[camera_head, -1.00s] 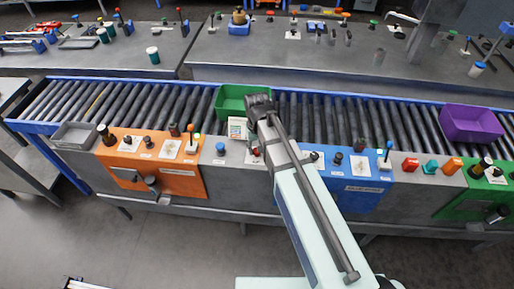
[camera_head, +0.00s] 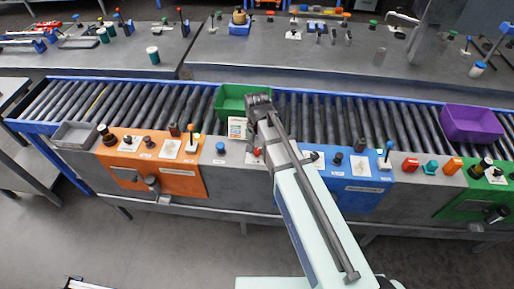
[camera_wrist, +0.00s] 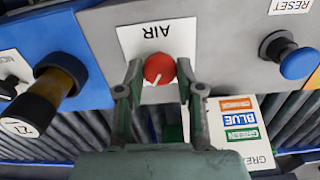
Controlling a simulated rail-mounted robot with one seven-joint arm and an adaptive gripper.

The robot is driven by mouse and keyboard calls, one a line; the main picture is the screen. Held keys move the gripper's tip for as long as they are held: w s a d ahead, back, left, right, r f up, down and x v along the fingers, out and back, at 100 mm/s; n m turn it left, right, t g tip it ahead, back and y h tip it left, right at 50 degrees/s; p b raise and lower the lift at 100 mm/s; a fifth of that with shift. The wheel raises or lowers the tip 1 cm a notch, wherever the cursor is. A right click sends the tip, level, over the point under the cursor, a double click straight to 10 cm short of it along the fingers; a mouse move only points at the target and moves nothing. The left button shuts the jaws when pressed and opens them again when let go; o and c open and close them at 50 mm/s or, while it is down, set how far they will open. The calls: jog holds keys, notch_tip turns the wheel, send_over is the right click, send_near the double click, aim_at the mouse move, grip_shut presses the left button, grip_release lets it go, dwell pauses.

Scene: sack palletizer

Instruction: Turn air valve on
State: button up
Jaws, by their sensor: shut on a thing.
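The air valve is a round red knob (camera_wrist: 159,69) with a white pointer line, on a white plate marked AIR (camera_wrist: 150,35), which reads upside down in the wrist view. The pointer runs from the knob's middle toward the lower left in that view. My gripper (camera_wrist: 159,72) has one finger on each side of the knob and is shut on it. In the head view, a bit of the red knob (camera_head: 256,151) shows beside my arm, which hides the rest and my fingers.
A blue RESET button (camera_wrist: 298,63) and a black-and-amber knob (camera_wrist: 42,98) flank the valve. A card with coloured labels (camera_wrist: 240,130) lies close to my right finger. A green bin (camera_head: 232,98) and a purple bin (camera_head: 471,124) stand on the roller conveyor (camera_head: 330,120).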

aim_at(257, 151)
jog(key=o, duration=1.1)
jog(key=shift+o, duration=0.2)
notch_tip(257, 151, up, 12)
